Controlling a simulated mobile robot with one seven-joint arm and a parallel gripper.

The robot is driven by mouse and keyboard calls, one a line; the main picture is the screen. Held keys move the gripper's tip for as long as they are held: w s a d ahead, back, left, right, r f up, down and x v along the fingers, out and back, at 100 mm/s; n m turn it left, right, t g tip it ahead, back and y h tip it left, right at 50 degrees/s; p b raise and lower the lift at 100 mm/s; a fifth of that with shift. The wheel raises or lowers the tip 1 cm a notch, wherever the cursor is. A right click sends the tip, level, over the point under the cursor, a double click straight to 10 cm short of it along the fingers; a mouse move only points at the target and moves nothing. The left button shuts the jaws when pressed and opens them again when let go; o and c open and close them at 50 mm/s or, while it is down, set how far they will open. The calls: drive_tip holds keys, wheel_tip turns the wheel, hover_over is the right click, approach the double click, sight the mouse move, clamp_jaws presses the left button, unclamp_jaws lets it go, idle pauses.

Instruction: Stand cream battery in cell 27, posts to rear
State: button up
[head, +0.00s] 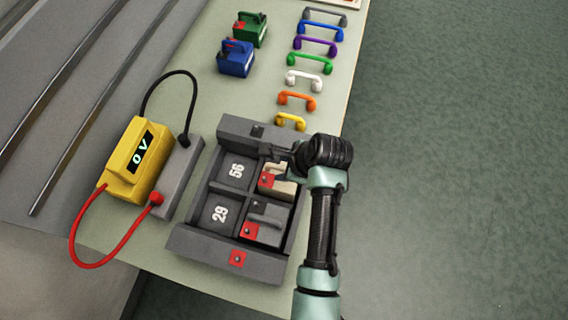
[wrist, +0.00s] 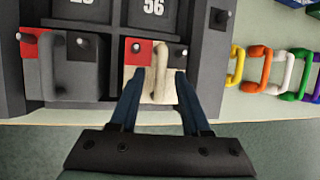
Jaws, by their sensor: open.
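The cream battery (head: 284,188) stands in a right-hand cell of the dark tray (head: 214,245), beside the cell marked 56 (head: 236,171). The wrist view shows the cream battery (wrist: 144,88) upright, its red and black post corners on the side toward cell 56. Its raised handle (wrist: 162,75) lies between my gripper's (wrist: 160,78) two fingers, which are apart. In the head view my gripper (head: 278,155) reaches over the tray's far right part and partly covers the battery. No number 27 is readable.
A grey battery (head: 267,224) fills the neighbouring right-hand cell; cells 56 and 29 (head: 220,213) look empty. A yellow voltmeter (head: 131,165) reading 0 V stands left with looping leads. Blue (head: 236,60) and green (head: 250,30) batteries and several coloured handles (head: 304,80) stand farther back.

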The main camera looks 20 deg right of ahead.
drive_tip(key=v, duration=1.2)
drive_tip(key=shift+r, duration=0.1)
drive_tip(key=w+a+r+n+t+h, duration=0.1)
drive_tip(key=w+r+n+t, duration=0.35)
drive_tip(key=r, duration=0.45)
drive_tip(key=w+a+r+n+t+h, duration=0.1)
drive_tip(key=w+r+n+t, duration=0.3)
drive_tip(key=r, duration=0.5)
drive_tip(key=w+a+r+n+t+h, duration=0.1)
drive_tip(key=w+r+n+t+h, duration=0.15)
drive_tip(key=w+r, duration=0.5)
drive_tip(key=s+a+r+n+t, duration=0.2)
drive_tip(key=r+n+t, duration=0.1)
drive_tip(key=r, duration=0.5)
drive_tip(key=s+a+r+n+t, duration=0.2)
drive_tip(key=r+n, duration=0.1)
drive_tip(key=r, duration=0.6)
drive_tip(key=s+a+r+n+t+y, duration=0.1)
drive_tip(key=s+a+r+n+t, duration=0.1)
drive_tip(key=s+r, duration=0.3)
drive_tip(key=s+a+r+n+t+y, duration=0.1)
drive_tip(key=s+a+r+n+t, duration=0.2)
drive_tip(key=r, duration=0.7)
drive_tip(key=s+n+t, duration=0.2)
drive_tip(key=shift+s+r, duration=0.25)
drive_tip(key=shift+s, duration=0.15)
